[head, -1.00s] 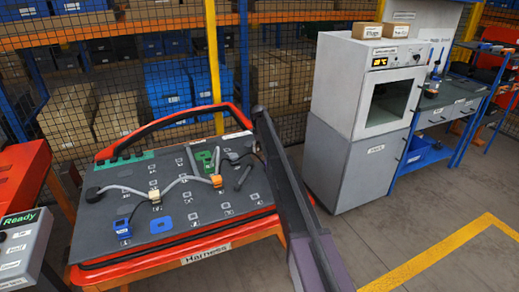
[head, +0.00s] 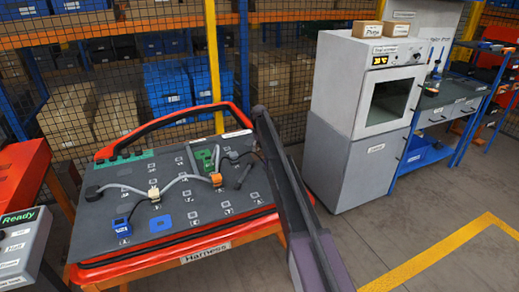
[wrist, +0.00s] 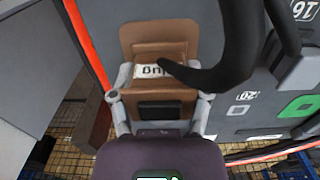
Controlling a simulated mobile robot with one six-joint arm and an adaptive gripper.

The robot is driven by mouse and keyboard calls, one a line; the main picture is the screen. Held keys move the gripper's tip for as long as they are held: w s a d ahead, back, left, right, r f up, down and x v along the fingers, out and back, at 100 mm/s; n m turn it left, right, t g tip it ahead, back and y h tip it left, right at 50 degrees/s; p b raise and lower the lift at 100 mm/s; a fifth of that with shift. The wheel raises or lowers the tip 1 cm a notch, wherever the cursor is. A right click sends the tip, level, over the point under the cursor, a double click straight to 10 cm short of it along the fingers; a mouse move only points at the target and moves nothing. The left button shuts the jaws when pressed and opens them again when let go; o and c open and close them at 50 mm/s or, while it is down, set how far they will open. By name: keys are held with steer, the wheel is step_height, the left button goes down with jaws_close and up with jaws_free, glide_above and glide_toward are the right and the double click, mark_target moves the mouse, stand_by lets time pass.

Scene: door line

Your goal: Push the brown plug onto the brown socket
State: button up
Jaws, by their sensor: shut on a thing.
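In the wrist view the brown plug (wrist: 160,100) sits between the two grey fingers of my gripper (wrist: 160,78), which is shut on it. The plug carries a white label and a black block, and a thick black cable curves off its right side. Just beyond it, in line with it, is a wider brown piece with rounded corners (wrist: 158,33), apparently the brown socket. The two overlap in this view, and I cannot tell whether they are fully joined. In the head view my arm hides the plug, the socket and the fingertips.
The harness board (head: 200,207) has a red frame and carries a blue connector (head: 121,225), an orange one (head: 217,180), a tan one (head: 154,194) and a green one (head: 205,158), with grey cables between. A grey oven cabinet (head: 375,90) stands right of my arm.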

steer(key=shift+f+b, duration=0.45)
steer(key=shift+f, duration=0.2)
steer(key=shift+r, duration=0.2)
steer(key=shift+f, duration=0.2)
steer(key=shift+r, duration=0.1)
steer(key=o, duration=1.4)
